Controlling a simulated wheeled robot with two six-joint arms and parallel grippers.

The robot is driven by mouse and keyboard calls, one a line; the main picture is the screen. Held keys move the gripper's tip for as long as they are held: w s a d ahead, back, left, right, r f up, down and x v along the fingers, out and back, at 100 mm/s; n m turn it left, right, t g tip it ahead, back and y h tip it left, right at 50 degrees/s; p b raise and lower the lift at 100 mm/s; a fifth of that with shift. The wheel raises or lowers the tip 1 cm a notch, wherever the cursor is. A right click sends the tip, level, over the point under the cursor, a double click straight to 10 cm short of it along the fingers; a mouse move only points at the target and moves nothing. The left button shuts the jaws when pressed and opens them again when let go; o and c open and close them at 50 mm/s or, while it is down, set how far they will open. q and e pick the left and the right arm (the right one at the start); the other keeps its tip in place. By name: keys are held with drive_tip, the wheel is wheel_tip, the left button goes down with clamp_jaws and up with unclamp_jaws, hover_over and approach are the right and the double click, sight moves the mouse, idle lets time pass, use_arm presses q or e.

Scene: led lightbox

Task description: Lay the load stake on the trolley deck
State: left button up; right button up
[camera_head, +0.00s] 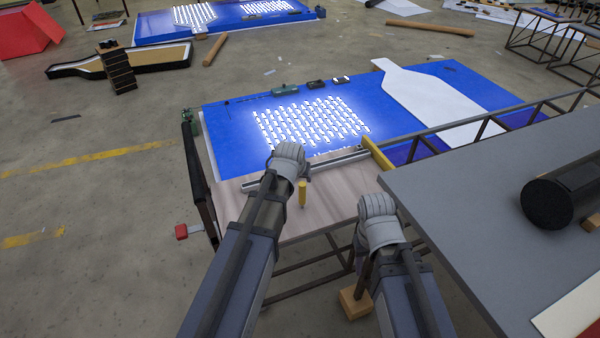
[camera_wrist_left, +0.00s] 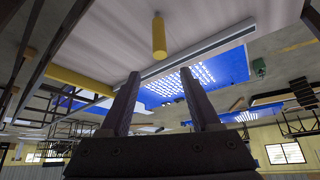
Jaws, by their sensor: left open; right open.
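A short yellow post (camera_head: 303,192), which I take for the load stake, stands upright on the pale wooden deck (camera_head: 335,212), near the deck's middle. In the left wrist view, which looks upside down, the yellow post (camera_wrist_left: 159,37) is beyond the fingertips, apart from them. My left gripper (camera_head: 303,168) is beside the post, and in the wrist view its fingers (camera_wrist_left: 160,76) are spread with nothing between them. My right gripper (camera_head: 364,243) is lower, by the deck's front right side; its fingers are mostly hidden, and I see nothing held.
A metal rail (camera_head: 310,168) and a yellow bar (camera_head: 377,155) lie at the deck's far side. A blue panel with lit LEDs (camera_head: 240,128) is beyond. A grey table (camera_head: 470,220) stands close on the right. A wooden block (camera_head: 355,302) is low near my right arm.

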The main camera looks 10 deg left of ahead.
use_arm(q)
drive_tip(key=s+d+f+m+g, duration=0.1)
drive_tip(key=s+d+g, duration=0.1)
drive_tip(key=s+d, duration=0.2)
drive_tip(key=s+d+f+m+g, duration=0.1)
drive_tip(key=s+d, duration=0.3)
drive_tip(key=s, duration=0.7)
drive_tip(key=s+d+f+m+g+y, duration=0.1)
drive_tip(key=s+d+m+g, duration=0.1)
drive_tip(key=s, duration=0.6)
drive_tip(key=shift+s+d+g, duration=0.2)
drive_tip(key=shift+d+g, duration=0.7)
drive_tip(key=shift+d, duration=0.25)
